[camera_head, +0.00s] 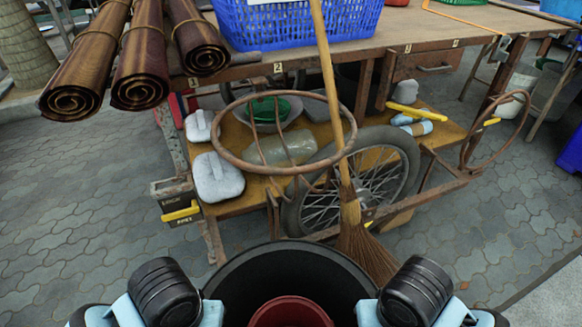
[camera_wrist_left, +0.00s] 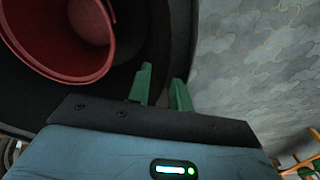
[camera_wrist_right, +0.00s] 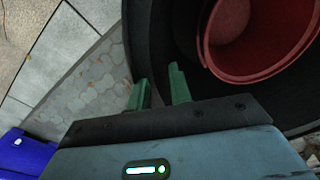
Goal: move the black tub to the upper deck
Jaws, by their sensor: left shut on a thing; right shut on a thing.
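The black tub (camera_head: 285,262) is at the bottom centre of the head view, close in front of me, with a red pot (camera_head: 291,313) inside it. In the left wrist view my left gripper (camera_wrist_left: 163,84) is shut on the tub's rim. In the right wrist view my right gripper (camera_wrist_right: 158,82) is shut on the rim at the opposite side. The tub's underside is hidden. The upper deck (camera_head: 425,30) is the cart's wooden top, beyond the tub. The lower deck (camera_head: 240,147) lies beneath it.
Rolled brown mats (camera_head: 140,60) overhang the deck's left front. A blue basket (camera_head: 290,25) stands at its middle. The deck right of the basket looks mostly clear.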

